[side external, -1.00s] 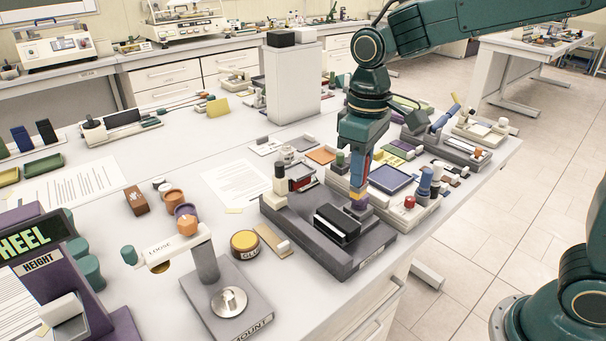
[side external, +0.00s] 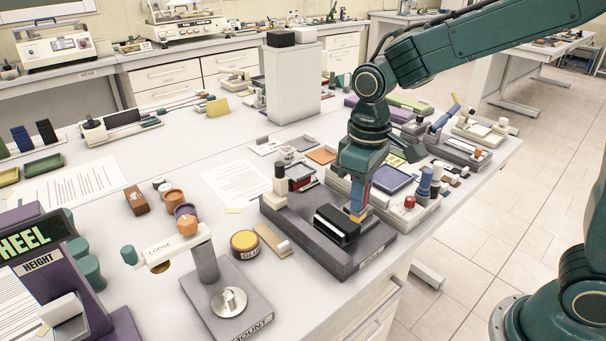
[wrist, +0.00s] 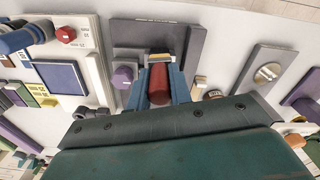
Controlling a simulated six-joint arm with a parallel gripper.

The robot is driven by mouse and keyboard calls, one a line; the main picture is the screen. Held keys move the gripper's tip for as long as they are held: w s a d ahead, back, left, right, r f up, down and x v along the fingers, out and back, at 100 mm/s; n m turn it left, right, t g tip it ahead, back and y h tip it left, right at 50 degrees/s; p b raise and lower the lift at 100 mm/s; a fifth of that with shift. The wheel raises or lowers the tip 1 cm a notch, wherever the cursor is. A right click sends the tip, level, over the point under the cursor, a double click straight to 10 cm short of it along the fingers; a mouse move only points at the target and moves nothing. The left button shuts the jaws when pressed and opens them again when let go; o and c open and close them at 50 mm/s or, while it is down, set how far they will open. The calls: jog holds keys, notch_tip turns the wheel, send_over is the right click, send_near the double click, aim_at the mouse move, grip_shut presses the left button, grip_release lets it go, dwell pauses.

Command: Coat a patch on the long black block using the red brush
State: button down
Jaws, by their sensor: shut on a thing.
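The long black block (side external: 337,230) lies in a grey fixture (side external: 372,258) on the bench in the side view. My gripper (side external: 360,198) is above the block's right end. In the wrist view, its blue fingers are shut on the red brush (wrist: 158,82), which points down. The brush's tan tip (side external: 356,215) is at or just over the block's right end. I cannot tell whether it touches. In the wrist view my gripper and the brush hide most of the block.
A yellow-lidded jar (side external: 245,242) stands left of the fixture. A grey mount (side external: 228,300) with an upright post is at the front. A tray with a blue pad (side external: 392,178) and several bottles lies behind and to the right. White bench shows around the papers.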

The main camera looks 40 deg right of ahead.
jog(key=shift+f, duration=0.85)
jog(key=shift+w+f, duration=0.4)
jog(key=shift+f, duration=0.15)
jog(key=shift+w+f, duration=0.15)
jog(key=shift+w, duration=4.45)
jog(key=shift+s, duration=4.9)
jog(key=shift+s+r, duration=0.1)
jog(key=shift+r, duration=3.95)
jog(key=shift+f, duration=0.1)
